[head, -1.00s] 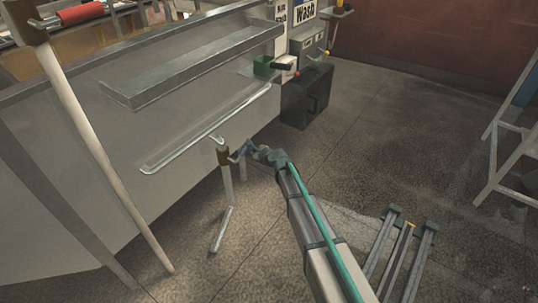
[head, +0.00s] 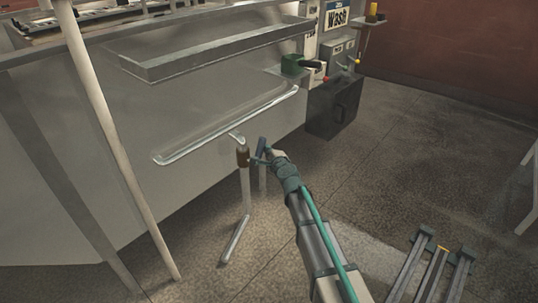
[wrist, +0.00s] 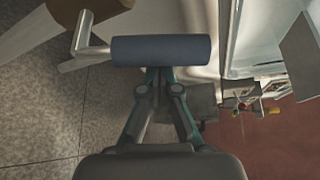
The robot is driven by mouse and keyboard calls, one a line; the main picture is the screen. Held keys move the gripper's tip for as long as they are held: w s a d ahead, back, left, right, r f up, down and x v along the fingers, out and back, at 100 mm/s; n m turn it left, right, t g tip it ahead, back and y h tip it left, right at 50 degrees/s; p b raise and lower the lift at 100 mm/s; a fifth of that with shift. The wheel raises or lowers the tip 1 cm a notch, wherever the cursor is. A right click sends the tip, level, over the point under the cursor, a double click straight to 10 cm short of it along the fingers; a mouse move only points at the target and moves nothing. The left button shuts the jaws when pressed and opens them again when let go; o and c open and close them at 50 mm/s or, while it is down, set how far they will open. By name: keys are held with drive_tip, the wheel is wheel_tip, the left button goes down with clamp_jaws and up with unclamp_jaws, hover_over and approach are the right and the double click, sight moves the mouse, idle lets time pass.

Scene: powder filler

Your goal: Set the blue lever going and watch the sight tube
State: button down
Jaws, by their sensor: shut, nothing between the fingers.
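The blue lever (head: 262,147) is a blue-grey cylindrical grip on a bent metal crank, beside a brown valve-like fitting (head: 243,157) on a thin stand. In the wrist view the blue lever (wrist: 160,50) lies crosswise just beyond my fingertips. My gripper (wrist: 160,72) is shut and empty, with its fingertips at the lever's near side; they look touching or nearly so. In the head view my gripper (head: 270,156) is at the lever's right. A clear, glassy bar (head: 225,130) runs along the grey panel. I cannot tell whether it is the sight tube.
A metal shelf (head: 215,48) juts from the panel above. A pale pole (head: 110,140) slants down at the left. A dark box (head: 333,105) stands beyond, below a "Wash" sign (head: 337,20) and small coloured knobs.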

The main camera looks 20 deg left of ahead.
drive_tip(key=shift+s+a+r, duration=0.3)
drive_tip(key=shift+s, duration=0.35)
drive_tip(key=shift+s+a+r, duration=0.25)
drive_tip(key=shift+s+r, duration=0.05)
drive_tip(key=shift+s, duration=0.3)
drive_tip(key=shift+s+a, duration=0.1)
drive_tip(key=shift+s, duration=0.1)
drive_tip(key=shift+w, duration=0.1)
drive_tip(key=shift+w+d, duration=0.2)
approach(261, 149)
drive_tip(key=d, duration=0.1)
drive_tip(key=w+d+f, duration=0.1)
drive_tip(key=w+d+b, duration=0.1)
drive_tip(key=shift+w+d+f, duration=0.2)
drive_tip(key=shift+f, duration=0.1)
idle(0.4)
idle(0.4)
